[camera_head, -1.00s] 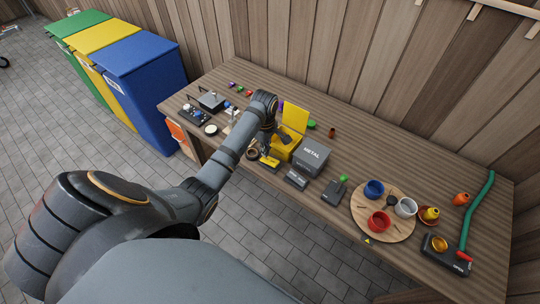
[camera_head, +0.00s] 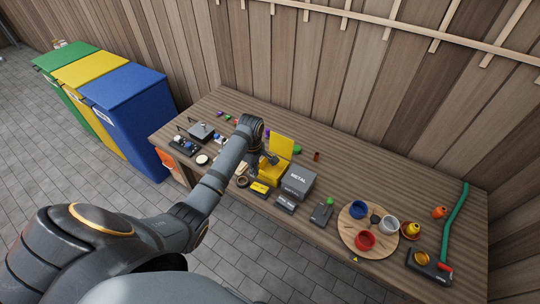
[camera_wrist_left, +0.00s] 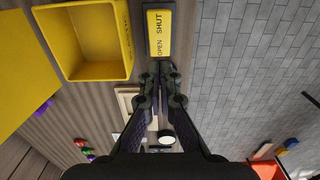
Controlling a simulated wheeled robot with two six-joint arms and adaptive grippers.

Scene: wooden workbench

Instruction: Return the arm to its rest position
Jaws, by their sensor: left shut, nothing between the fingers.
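My left arm reaches in from the left over the workbench. My left gripper (camera_head: 264,160) is beside the yellow box, partly hidden by its own wrist. In the left wrist view the gripper (camera_wrist_left: 160,78) has its fingers together with nothing between them. The fingertips point at the near end of a yellow plate (camera_wrist_left: 159,34) marked OPEN and SHUT; this plate also shows in the head view (camera_head: 260,189). The yellow box (camera_wrist_left: 92,68) stands next to it with its lid (camera_head: 281,145) raised and looks empty inside. My right gripper is not in view.
The grey METAL box (camera_head: 297,182) stands right of the yellow box. A round wooden board (camera_head: 352,238) with cups lies farther right, near a green hose (camera_head: 455,222). Small parts lie at the bench's left end. Green, yellow and blue bins (camera_head: 125,85) stand beyond it.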

